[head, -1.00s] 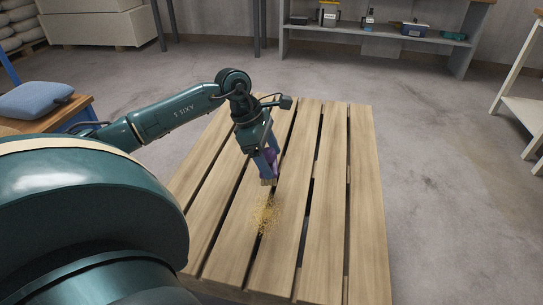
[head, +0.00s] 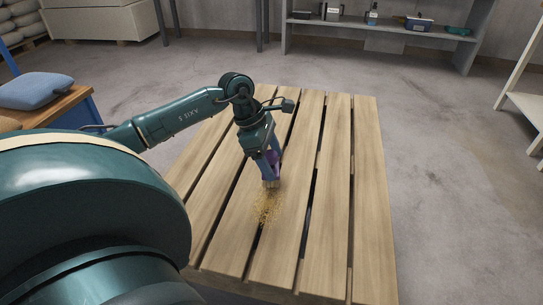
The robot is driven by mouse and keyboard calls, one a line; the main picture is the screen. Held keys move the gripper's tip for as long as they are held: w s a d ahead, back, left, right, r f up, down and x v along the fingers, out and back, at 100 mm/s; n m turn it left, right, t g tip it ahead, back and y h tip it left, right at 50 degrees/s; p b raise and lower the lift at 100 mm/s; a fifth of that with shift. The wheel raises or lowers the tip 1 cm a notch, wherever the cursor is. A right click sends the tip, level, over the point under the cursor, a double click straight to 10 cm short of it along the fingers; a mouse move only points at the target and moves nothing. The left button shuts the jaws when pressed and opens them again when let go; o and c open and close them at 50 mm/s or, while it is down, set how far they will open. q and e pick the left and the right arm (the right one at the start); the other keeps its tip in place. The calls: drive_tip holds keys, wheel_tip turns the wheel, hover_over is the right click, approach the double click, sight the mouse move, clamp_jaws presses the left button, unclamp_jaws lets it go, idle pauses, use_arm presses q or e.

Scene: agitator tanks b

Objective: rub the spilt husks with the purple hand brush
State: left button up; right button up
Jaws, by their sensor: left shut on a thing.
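The spilt husks (head: 267,207) lie as a small golden patch on the slatted wooden pallet top (head: 334,190). My left gripper (head: 270,165) is shut on the purple hand brush (head: 275,167) and holds it with the pale bristles downward. The bristles are at the far edge of the husks, at or just above the slats; I cannot tell if they touch. The gripper fingers hide part of the brush. My right gripper is not in view.
Dark gaps run between the slats, one beside the husks. A bench with a blue cushion (head: 34,91) is at the left. A grey shelf (head: 385,33) with several items stands at the back. The slats on the right are clear.

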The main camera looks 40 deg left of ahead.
use_arm(q)
drive_tip(key=shift+f+b, duration=0.45)
drive_tip(key=shift+f, duration=0.05)
drive_tip(key=shift+f+b, duration=0.4)
drive_tip(key=shift+f, duration=0.1)
drive_tip(key=shift+s, duration=0.1)
